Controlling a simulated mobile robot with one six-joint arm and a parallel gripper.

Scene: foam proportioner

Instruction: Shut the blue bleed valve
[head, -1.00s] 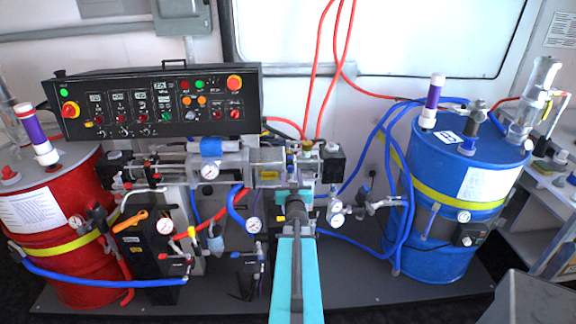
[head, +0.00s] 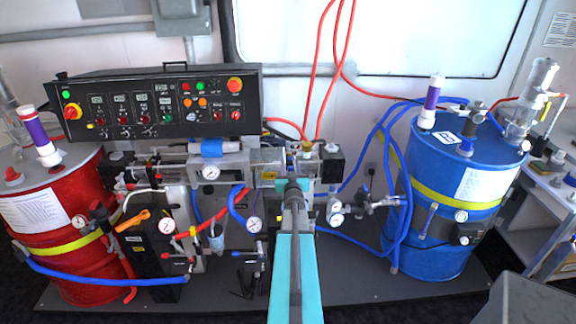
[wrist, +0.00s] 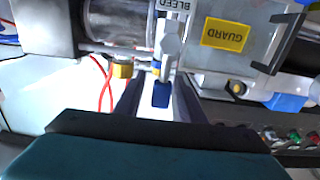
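The bleed valve shows in the wrist view as a pale metal body (wrist: 168,45) with a short blue handle (wrist: 161,94), under a white BLEED label (wrist: 174,4). The handle lies in line with the body, pointing down the picture towards my gripper. My gripper (wrist: 158,92) is open, one dark finger on each side of the blue handle. Gaps show between the handle and both fingers. In the head view my gripper (head: 293,188) is at the middle of the machine and hides the valve.
A yellow GUARD label (wrist: 225,34) is on the clear housing right of the valve. A brass fitting (wrist: 122,68) is close to the left finger. The control panel (head: 150,100), red drum (head: 55,200) and blue drum (head: 465,165) stand around, with hoses and gauges nearby.

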